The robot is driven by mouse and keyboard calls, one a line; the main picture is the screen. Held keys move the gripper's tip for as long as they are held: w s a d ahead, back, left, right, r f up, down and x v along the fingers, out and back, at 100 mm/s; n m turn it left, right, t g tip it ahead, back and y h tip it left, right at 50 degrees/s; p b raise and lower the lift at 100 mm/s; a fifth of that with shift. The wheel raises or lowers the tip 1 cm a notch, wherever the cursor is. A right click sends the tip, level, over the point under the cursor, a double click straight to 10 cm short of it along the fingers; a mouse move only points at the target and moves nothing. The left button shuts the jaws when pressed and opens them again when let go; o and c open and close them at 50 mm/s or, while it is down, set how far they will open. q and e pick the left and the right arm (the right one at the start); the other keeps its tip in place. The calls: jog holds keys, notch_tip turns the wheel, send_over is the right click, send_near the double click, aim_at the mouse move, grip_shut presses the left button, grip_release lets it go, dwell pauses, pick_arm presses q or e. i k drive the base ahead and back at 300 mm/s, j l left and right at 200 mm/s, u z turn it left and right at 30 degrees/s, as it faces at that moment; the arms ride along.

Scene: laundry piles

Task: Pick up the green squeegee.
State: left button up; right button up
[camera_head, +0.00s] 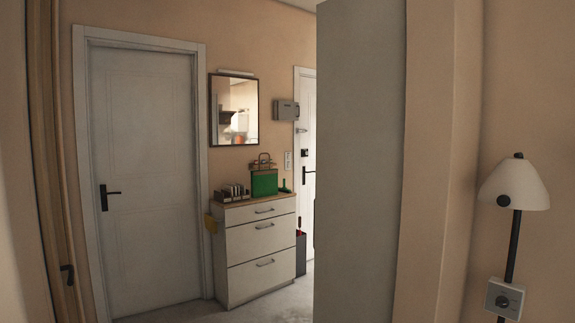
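A small green object (285,187) stands at the right end of the dresser top, beside a larger green bag-like item (264,183). It may be the green squeegee, but it is too small and far off to tell. Neither of my grippers shows in the head view.
A white dresser (256,255) with wooden top stands against the far wall. A closed white door (148,180) is left of it. A large grey panel (362,170) blocks the view right of centre. A white-shaded lamp (530,187) is near right. Some pale floor shows before the dresser.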

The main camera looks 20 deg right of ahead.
aim_at(284, 189)
jog(key=i+l+z, duration=0.1)
jog(key=i+l, duration=0.3)
jog(key=i+l+z, duration=0.25)
jog(key=i, duration=0.25)
jog(key=i+l+z, duration=0.3)
jog(key=i, duration=0.2)
jog(key=i+u, duration=0.35)
jog(key=i, duration=0.25)
jog(key=i+l+u, duration=0.1)
jog(key=i+u, duration=0.3)
jog(key=i, duration=0.25)
jog(key=i+u, duration=0.15)
jog(key=i, duration=0.95)
jog(key=i+z, duration=0.8)
jog(key=z, duration=0.15)
jog(key=i+l+z, duration=0.15)
jog(key=i, duration=0.35)
jog(key=i+l+z, duration=0.15)
jog(key=i+l, duration=0.2)
jog(key=i, duration=0.15)
jog(key=i+l+u, duration=0.1)
jog(key=i+l, duration=0.2)
jog(key=l, duration=0.15)
